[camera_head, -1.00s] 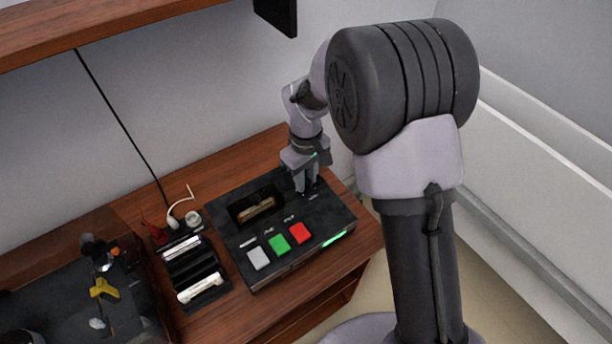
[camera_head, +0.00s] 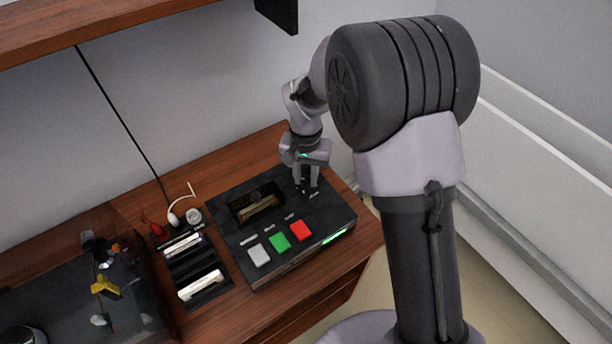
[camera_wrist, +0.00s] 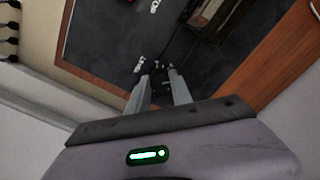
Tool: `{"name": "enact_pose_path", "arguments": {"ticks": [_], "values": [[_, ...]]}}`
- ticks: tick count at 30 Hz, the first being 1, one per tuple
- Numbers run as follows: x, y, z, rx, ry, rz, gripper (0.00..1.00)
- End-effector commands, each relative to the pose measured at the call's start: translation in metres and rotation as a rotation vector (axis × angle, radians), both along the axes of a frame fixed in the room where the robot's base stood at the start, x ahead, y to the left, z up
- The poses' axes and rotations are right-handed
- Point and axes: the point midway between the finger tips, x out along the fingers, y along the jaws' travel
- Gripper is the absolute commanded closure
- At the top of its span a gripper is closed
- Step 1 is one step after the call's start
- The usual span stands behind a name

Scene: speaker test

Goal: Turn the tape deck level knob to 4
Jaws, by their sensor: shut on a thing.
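The tape deck (camera_head: 318,221) is a black box on the wooden bench, with an open cassette well and grey, green and red keys on top. My gripper (camera_head: 307,190) points down at the deck's back right part, beside the well. In the wrist view my gripper (camera_wrist: 158,76) has its two fingers on either side of a small dark knob (camera_wrist: 153,66), shut on it. The knob's pointer and most of its scale are too small or hidden to read. White marks show beside the fingertips.
A black rack (camera_head: 192,268) with cassettes stands left of the deck. A dark, clear-covered turntable-like unit (camera_head: 60,295) is further left. A white cable and a small round white thing (camera_head: 193,216) lie behind the rack. The wall is close behind the bench, with a shelf (camera_head: 110,30) above.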

Motion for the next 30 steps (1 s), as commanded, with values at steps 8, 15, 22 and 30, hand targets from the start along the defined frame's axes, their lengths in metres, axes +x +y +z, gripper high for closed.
{"name": "enact_pose_path", "arguments": {"ticks": [8, 15, 22, 30], "values": [[0.0009, 0.0004, 0.0002, 0.0, -0.003, -0.178, 1.0], [0.0009, 0.0005, 0.0004, 0.0, -0.002, -0.266, 1.0], [0.0009, 0.0006, 0.0006, 0.0, -0.002, -0.297, 1.0], [0.0009, 0.0005, 0.0007, 0.0, -0.002, -0.301, 1.0]]}}
